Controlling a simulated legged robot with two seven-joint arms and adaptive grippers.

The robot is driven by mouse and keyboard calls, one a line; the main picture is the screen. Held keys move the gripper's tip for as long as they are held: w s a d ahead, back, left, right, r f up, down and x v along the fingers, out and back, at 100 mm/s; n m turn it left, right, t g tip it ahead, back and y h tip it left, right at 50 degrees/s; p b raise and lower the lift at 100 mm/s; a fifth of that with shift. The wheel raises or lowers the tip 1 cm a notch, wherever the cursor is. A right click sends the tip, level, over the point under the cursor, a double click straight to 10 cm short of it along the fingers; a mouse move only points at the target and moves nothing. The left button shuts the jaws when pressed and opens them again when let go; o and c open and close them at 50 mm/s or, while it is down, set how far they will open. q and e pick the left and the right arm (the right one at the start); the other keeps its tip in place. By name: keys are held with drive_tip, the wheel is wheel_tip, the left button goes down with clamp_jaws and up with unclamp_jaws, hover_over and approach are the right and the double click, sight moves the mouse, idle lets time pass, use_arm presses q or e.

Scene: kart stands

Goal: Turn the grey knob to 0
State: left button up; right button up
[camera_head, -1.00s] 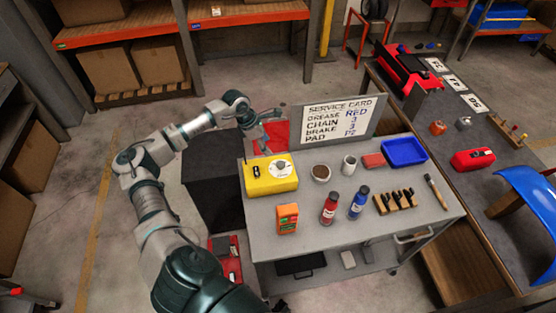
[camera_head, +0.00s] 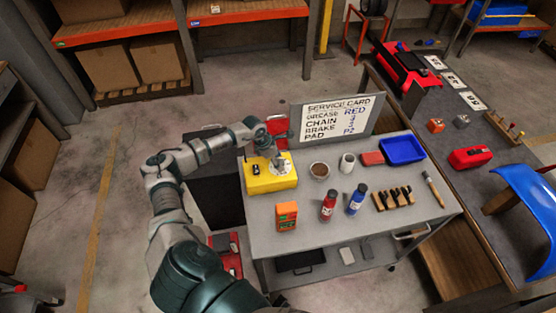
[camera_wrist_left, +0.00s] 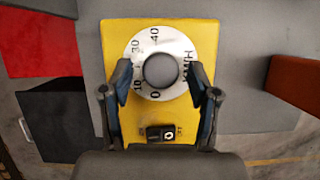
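The yellow box (camera_head: 270,183) stands at the left end of the grey cart top. In the left wrist view, its face (camera_wrist_left: 118,35) carries a white dial (camera_wrist_left: 147,40) with black numbers, including 0, 10, 30 and 40, around a round grey knob (camera_wrist_left: 160,70). No clear pointer mark shows on the knob. A small black switch (camera_wrist_left: 160,133) sits below the dial. My left gripper (camera_head: 279,163) is over the dial, pointing down. In the wrist view its open fingers (camera_wrist_left: 160,78) stand on either side of the knob, with a gap on each side. My right gripper is not in view.
The service card board (camera_head: 338,117) stands behind the cart's work area. An orange box (camera_head: 286,216), a red bottle (camera_head: 328,206), a blue bottle (camera_head: 357,199) and cups stand to the right and front. A blue tray (camera_head: 403,150) is further right.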

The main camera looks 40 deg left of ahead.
use_arm(q)
drive_tip(key=c, duration=0.9)
drive_tip(key=shift+n, duration=0.3)
drive_tip(key=shift+r+n+t+y, duration=0.1)
drive_tip(key=shift+n+t+y, duration=0.2)
drive_tip(key=shift+n, duration=0.6)
drive_tip(key=n+y, duration=0.1)
drive_tip(key=n, duration=0.1)
drive_tip(key=shift+d+n, duration=0.15)
drive_tip(key=shift+n, duration=0.25)
drive_tip(key=n+y+b, duration=0.1)
drive_tip(key=n, duration=0.2)
drive_tip(key=shift+d+n+t, duration=0.1)
drive_tip(key=shift+n+t, duration=0.2)
drive_tip(key=n+y+b, duration=0.2)
drive_tip(key=n+b, duration=0.1)
drive_tip(key=n, duration=0.1)
drive_tip(key=shift+d+n, duration=0.15)
drive_tip(key=shift+n, duration=0.15)
drive_tip(key=n+b, duration=0.1)
drive_tip(key=n, duration=0.1)
drive_tip(key=n+g+y+b, duration=0.1)
drive_tip(key=n, duration=0.1)
drive_tip(key=shift+w+d+n+g+y, duration=0.1)
drive_tip(key=shift+n+g+y, duration=0.2)
drive_tip(key=shift+n, duration=0.1)
